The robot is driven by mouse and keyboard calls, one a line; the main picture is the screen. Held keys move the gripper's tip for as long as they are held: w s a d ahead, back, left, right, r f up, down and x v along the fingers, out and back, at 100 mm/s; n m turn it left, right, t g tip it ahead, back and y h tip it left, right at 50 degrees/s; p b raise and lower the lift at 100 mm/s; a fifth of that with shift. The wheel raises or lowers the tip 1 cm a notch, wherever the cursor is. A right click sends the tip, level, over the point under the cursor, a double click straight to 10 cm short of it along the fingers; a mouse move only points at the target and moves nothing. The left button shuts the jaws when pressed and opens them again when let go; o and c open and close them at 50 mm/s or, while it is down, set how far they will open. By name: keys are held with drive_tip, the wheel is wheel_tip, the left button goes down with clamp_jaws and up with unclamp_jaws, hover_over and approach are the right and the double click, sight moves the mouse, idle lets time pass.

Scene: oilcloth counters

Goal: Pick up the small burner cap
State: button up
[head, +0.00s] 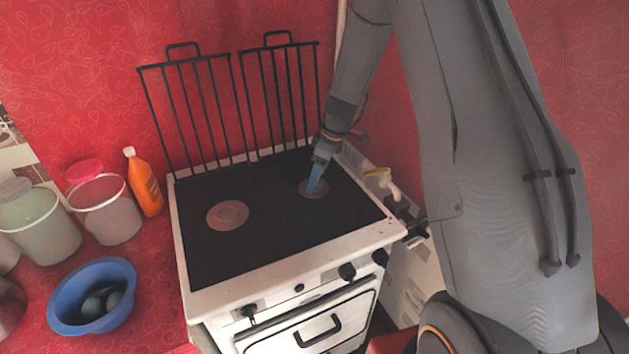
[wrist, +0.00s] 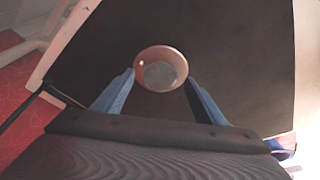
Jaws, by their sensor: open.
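The small burner cap (head: 326,188) is a pinkish-grey disc at the right of the black stove top, partly hidden by my gripper in the head view. In the wrist view the cap (wrist: 160,75) shows as a round pinkish rim with a grey centre. My gripper (head: 315,187) points down at the cap. In the wrist view its two blue fingers (wrist: 159,82) are apart, one on each side of the cap's near part. I cannot tell whether they touch it. A larger burner disc (head: 227,215) lies at the left of the stove top.
The white stove (head: 300,284) has two raised black grates (head: 210,115) at its back. On the red counter to the left are an orange bottle (head: 145,183), a pink-lidded jar (head: 105,210) and a blue bowl (head: 65,305). The stove top between the discs is clear.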

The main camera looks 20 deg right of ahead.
drive_tip(key=shift+w+a+f, duration=0.1)
drive_tip(key=shift+f, duration=0.25)
drive_tip(key=c, duration=1.1)
drive_tip(key=shift+r, duration=0.1)
